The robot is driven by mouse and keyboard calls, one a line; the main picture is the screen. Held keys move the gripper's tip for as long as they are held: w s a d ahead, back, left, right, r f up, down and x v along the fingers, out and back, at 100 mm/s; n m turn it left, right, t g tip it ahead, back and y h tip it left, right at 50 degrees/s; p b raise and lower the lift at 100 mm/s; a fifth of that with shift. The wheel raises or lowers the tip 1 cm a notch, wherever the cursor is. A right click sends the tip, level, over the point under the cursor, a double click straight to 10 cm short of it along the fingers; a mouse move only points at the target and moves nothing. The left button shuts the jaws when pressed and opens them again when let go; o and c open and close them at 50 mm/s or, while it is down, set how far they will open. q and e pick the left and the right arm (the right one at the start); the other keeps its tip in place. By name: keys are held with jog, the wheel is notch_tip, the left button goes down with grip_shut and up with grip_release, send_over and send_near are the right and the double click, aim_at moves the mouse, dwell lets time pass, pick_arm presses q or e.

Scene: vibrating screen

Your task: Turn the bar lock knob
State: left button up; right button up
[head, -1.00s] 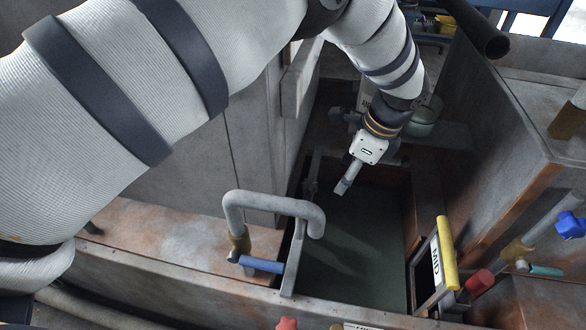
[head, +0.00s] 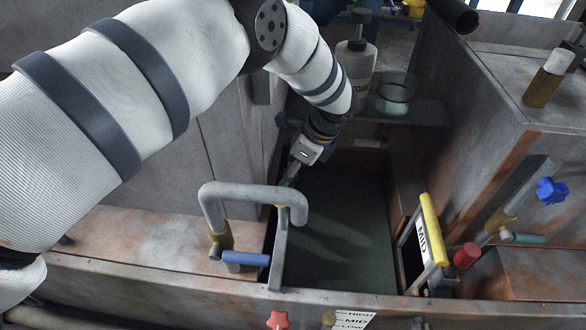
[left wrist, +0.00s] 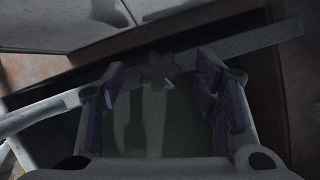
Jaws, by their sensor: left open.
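My left gripper (head: 291,178) points down into the trough just behind the grey bent bar (head: 252,193). In the left wrist view my left gripper (left wrist: 165,100) is open, its two purple-padded fingers spread apart. A dark star-shaped knob (left wrist: 160,70) shows between and beyond the fingers, apparently untouched; the picture is too dim to tell more. In the head view this knob is not clearly seen. A blue star knob (head: 551,190) stands at the right and a red star knob (head: 281,320) at the bottom edge. My right gripper is not in view.
A blue cylindrical handle (head: 246,258) sits below the grey bar. A yellow bar (head: 433,228) with a MID label and a red knob (head: 466,256) are at the right. A white bottle (head: 355,68) and a glass jar (head: 395,95) stand on the back shelf. The trough's middle is clear.

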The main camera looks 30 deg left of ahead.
pick_arm(q)
jog(key=shift+c, duration=0.2)
jog(key=c, duration=1.1)
jog(key=shift+c, duration=0.2)
jog(key=shift+r, duration=0.1)
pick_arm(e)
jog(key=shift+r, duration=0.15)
